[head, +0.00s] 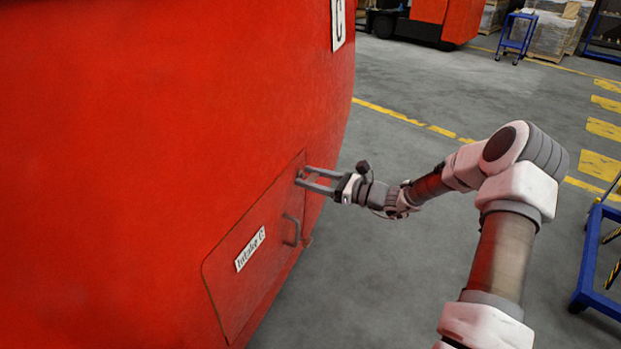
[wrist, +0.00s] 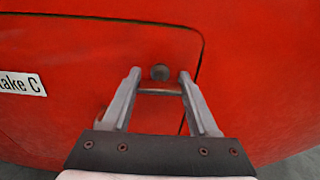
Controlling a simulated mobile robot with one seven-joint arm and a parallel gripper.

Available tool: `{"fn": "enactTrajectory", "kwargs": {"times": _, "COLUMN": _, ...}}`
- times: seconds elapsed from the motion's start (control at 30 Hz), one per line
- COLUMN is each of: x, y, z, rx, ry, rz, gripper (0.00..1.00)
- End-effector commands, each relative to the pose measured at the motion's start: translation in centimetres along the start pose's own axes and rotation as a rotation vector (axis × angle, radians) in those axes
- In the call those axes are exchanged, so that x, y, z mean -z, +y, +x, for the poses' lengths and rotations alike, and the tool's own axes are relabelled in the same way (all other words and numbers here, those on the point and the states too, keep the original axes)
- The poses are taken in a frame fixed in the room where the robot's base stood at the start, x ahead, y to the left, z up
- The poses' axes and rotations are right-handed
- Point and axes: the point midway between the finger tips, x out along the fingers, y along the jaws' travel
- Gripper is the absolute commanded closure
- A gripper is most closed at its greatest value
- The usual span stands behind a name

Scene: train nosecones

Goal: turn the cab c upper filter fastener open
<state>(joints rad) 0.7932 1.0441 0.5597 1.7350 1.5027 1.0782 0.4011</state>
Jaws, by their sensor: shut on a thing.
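The red cab nose fills the left of the head view, with a plate lettered C (head: 338,22) at the top. A red filter panel (head: 225,285) is set low in it, flush with the surrounding skin as far as I can see. The upper filter fastener (wrist: 160,72) is a small round dark grey head near the panel's upper corner. My gripper (head: 301,179) reaches it from the right, and in the wrist view its fingertips (wrist: 160,77) stand on either side of it, shut on it. The fastener's turn angle cannot be read. In the head view the fingertips mostly hide it.
A blue cart frame (head: 597,255) stands at the right edge. The grey floor (head: 370,270) between the cab and my arm is clear.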

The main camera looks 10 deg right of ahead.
Motion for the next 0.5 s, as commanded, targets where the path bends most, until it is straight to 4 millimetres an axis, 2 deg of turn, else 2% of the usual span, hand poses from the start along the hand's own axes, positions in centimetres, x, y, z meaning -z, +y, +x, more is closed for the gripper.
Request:
{"fn": "enactTrajectory", "kwargs": {"times": 0.27, "x": 0.31, "y": 0.02, "z": -0.03, "rx": 0.000, "ry": 0.001, "rz": -0.130, "gripper": 0.96}}
{"fn": "enactTrajectory", "kwargs": {"times": 0.5, "x": 0.48, "y": 0.02, "z": -0.03, "rx": -0.001, "ry": 0.002, "rz": -0.340, "gripper": 0.96}}
